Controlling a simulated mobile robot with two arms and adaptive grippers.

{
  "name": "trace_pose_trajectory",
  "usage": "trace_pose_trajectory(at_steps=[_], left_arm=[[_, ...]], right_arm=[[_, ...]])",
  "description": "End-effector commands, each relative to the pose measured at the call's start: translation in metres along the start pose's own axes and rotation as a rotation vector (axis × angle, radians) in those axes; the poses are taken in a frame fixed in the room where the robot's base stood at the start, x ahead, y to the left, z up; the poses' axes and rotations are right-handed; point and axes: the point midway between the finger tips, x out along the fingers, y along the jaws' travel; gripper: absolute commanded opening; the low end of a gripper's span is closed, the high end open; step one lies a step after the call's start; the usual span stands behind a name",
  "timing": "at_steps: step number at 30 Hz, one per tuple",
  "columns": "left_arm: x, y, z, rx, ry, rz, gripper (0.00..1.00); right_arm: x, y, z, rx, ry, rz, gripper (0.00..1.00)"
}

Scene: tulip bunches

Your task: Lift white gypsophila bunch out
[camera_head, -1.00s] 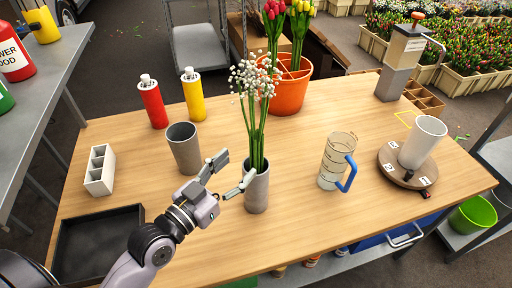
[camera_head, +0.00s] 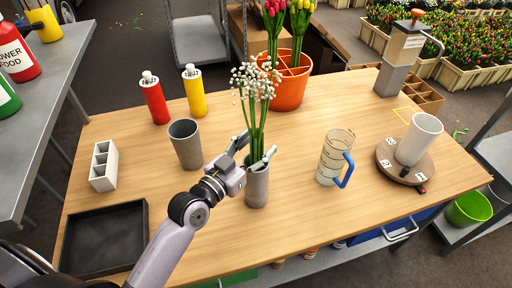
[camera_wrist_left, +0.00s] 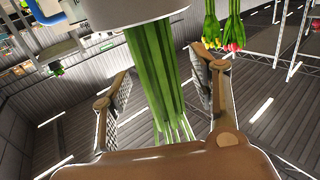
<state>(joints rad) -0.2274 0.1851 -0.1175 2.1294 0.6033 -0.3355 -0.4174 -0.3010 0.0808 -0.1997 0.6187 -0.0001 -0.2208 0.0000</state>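The white gypsophila bunch (camera_head: 258,84) stands upright in a grey vase (camera_head: 257,190), its green stems rising from the rim. The stems also show in the left wrist view (camera_wrist_left: 157,75), coming out of the vase (camera_wrist_left: 130,12), which appears at the top of that picture. My left gripper (camera_head: 256,147) is just above the vase rim, with its fingers on either side of the stems. In the left wrist view the gripper (camera_wrist_left: 161,64) is open, with gaps between the fingers and the stems. My right gripper is not in view.
An empty grey vase (camera_head: 186,146) stands left of the gripper. A measuring jug (camera_head: 333,160) with a blue handle is to the right. An orange pot (camera_head: 290,88) with tulips stands behind. A black tray (camera_head: 104,238) lies front left. A white cup (camera_head: 418,139) stands on a round base.

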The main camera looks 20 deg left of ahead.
Motion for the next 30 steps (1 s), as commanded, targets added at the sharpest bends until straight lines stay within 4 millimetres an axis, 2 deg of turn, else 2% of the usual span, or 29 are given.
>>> trace_pose_trajectory(at_steps=[2, 23, 30], left_arm=[[-0.0002, -0.0001, 0.0000, 0.000, 0.000, 0.000, 0.48], [-0.0004, -0.0002, -0.0002, 0.000, 0.000, 0.000, 0.02], [-0.0003, -0.0003, -0.0011, 0.000, 0.002, -0.001, 0.00]], right_arm=[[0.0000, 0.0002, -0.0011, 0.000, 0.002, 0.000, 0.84], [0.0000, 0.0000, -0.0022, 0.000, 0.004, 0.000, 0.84], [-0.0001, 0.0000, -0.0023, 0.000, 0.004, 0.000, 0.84]])
